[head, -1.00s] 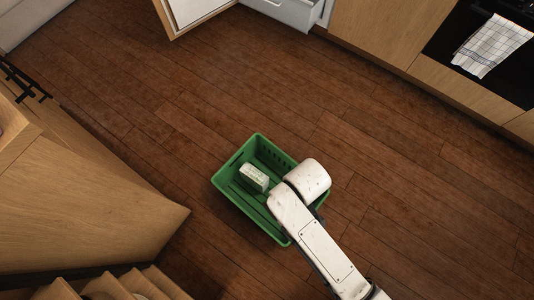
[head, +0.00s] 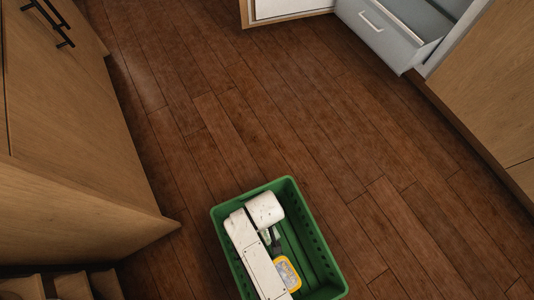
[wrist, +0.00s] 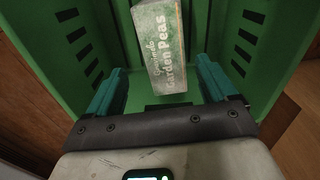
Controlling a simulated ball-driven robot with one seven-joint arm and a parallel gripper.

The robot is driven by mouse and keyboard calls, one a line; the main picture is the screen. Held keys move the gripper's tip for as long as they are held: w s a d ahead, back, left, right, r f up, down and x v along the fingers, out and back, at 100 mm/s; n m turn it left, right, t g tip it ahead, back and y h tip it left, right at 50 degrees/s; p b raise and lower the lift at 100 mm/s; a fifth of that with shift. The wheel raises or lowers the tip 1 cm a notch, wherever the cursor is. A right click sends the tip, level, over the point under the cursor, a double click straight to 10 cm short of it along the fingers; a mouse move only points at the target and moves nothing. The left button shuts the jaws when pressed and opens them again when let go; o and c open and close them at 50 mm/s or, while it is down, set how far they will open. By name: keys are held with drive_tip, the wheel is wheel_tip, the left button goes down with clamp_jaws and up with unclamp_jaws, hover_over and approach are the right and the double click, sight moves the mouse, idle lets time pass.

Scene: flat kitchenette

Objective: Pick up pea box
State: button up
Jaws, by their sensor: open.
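The pea box (wrist: 160,45) is pale grey-green with "Garden Peas" lettering and stands in the green crate (wrist: 65,70). In the wrist view it lies ahead of my gripper (wrist: 160,68), lined up with the gap between the two teal fingers. My gripper is open, with a finger to each side of the box's near end and a visible gap on both sides. In the head view my white arm reaches over the crate (head: 318,245), and I cannot make out the pea box there. My gripper (head: 271,238) shows only partly, inside the crate's outline.
The crate's walls rise close around my gripper. Wooden cabinets (head: 80,150) stand at left. An open drawer (head: 385,30) is at the upper right. The wooden floor (head: 270,120) between is clear.

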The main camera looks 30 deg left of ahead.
wheel_tip(320, 180, down, 3)
drive_tip(key=shift+r+b, duration=0.2)
drive_tip(key=shift+b, duration=0.25)
drive_tip(key=f+b, duration=0.2)
drive_tip(key=f, duration=0.1)
drive_tip(key=f+b, duration=0.1)
drive_tip(key=f, duration=0.1)
drive_tip(key=shift+s+a+b, duration=0.1)
drive_tip(key=shift+s+b, duration=0.25)
drive_tip(key=c, duration=1.3)
drive_tip(key=shift+c, duration=0.6)
drive_tip(key=shift+r, duration=0.1)
